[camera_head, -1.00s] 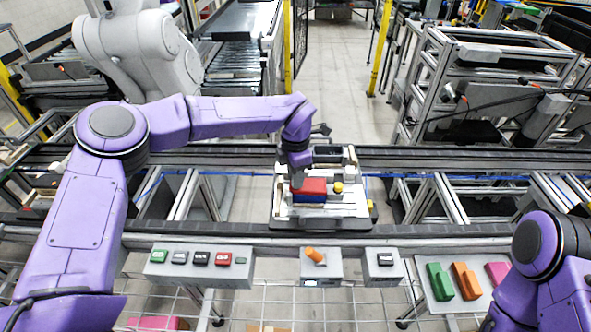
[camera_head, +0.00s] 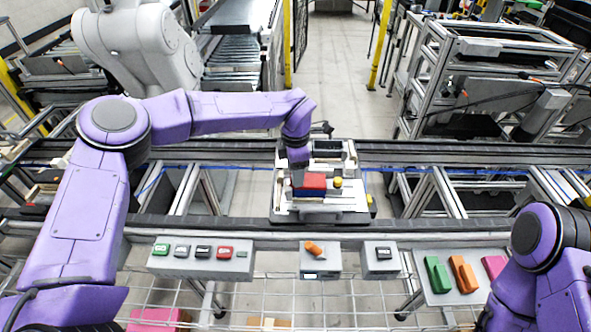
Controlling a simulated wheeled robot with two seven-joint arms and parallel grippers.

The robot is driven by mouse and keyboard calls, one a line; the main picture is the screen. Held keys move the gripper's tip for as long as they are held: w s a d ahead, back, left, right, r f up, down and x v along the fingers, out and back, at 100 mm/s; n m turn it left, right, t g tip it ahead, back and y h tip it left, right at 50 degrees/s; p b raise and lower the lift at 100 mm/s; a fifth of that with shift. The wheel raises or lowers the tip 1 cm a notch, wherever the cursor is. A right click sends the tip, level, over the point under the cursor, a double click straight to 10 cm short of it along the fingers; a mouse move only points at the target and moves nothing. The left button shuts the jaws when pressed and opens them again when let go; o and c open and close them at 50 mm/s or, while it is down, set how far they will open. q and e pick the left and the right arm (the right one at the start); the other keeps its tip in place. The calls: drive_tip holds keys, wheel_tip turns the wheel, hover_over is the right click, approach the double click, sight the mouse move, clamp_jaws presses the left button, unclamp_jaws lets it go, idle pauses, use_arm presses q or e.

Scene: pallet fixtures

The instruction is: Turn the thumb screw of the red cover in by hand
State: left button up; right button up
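The red cover (camera_head: 313,182) sits on top of a blue block (camera_head: 309,192) on the white pallet fixture (camera_head: 347,200), between the conveyor rails. My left arm reaches in from the left, and my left gripper (camera_head: 299,168) points down at the left end of the red cover. The thumb screw cannot be made out; the gripper hides that end of the cover. The fingertips are too small and dark to tell whether they are open or shut. Of my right arm only purple links show at the lower right; its gripper is out of view.
A yellow knob (camera_head: 337,182) stands just right of the cover. A button box (camera_head: 200,262), an orange switch box (camera_head: 319,262) and a single-button box (camera_head: 381,262) line the front rail. A grey tray (camera_head: 447,270) with green, orange and pink blocks is at the right.

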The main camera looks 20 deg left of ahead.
use_arm(q)
drive_tip(key=shift+w+r+b, duration=0.1)
drive_tip(key=shift+r+b, duration=0.2)
drive_tip(key=shift+r, duration=0.15)
wheel_tip(320, 180, up, 10)
drive_tip(key=b, duration=0.2)
drive_tip(key=shift+f, duration=0.2)
